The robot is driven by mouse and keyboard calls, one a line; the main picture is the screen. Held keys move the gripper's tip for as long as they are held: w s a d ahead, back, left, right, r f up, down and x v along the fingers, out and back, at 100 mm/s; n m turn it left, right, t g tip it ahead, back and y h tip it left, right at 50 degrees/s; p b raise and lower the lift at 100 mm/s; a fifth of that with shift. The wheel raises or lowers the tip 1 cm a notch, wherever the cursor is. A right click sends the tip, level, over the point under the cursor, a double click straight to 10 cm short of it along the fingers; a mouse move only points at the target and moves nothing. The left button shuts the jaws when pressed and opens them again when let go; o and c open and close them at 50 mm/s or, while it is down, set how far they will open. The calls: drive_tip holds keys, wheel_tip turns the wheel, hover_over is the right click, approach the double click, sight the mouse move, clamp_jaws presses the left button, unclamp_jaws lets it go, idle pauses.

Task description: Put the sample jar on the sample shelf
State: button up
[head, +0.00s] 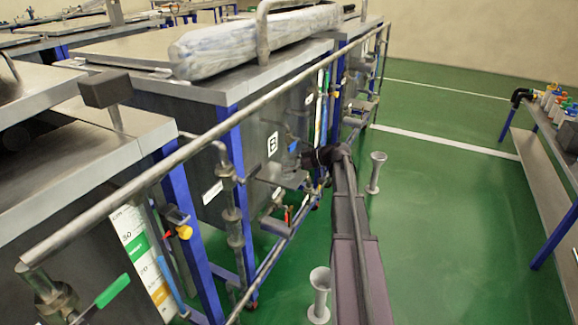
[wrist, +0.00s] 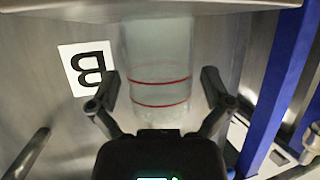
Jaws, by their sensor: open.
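The sample jar (wrist: 160,60), clear with two red rings, is in the middle of the wrist view. My gripper (wrist: 162,90) is open, with one finger to either side of the jar and a visible gap at each. The wrist view is upside down, as the label B shows. The jar's far end meets a pale ledge (wrist: 210,7) at the top edge, which looks like a shelf. In the head view, my gripper (head: 308,157) is by the tank front, just above a small grey shelf (head: 283,177). The jar is hard to make out there.
A metal panel with a B label (wrist: 87,67) is behind the jar. A blue post (wrist: 275,90) stands to its right in the wrist view. A long rail (head: 215,128) runs along the tanks. Grey floor stands (head: 319,295) flank my arm. Green floor (head: 450,200) is clear.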

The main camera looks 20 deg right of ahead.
drive_tip(key=shift+r, duration=0.15)
drive_tip(key=shift+s+d+r, duration=0.1)
drive_tip(key=shift+d, duration=0.05)
drive_tip(key=p+v, duration=0.4)
drive_tip(key=v, duration=0.7)
drive_tip(key=shift+s+d+p, duration=0.15)
drive_tip(key=shift+d+p, duration=0.1)
drive_tip(key=shift+p, duration=0.15)
drive_tip(key=shift+a+r, duration=0.1)
drive_tip(key=shift+r, duration=0.05)
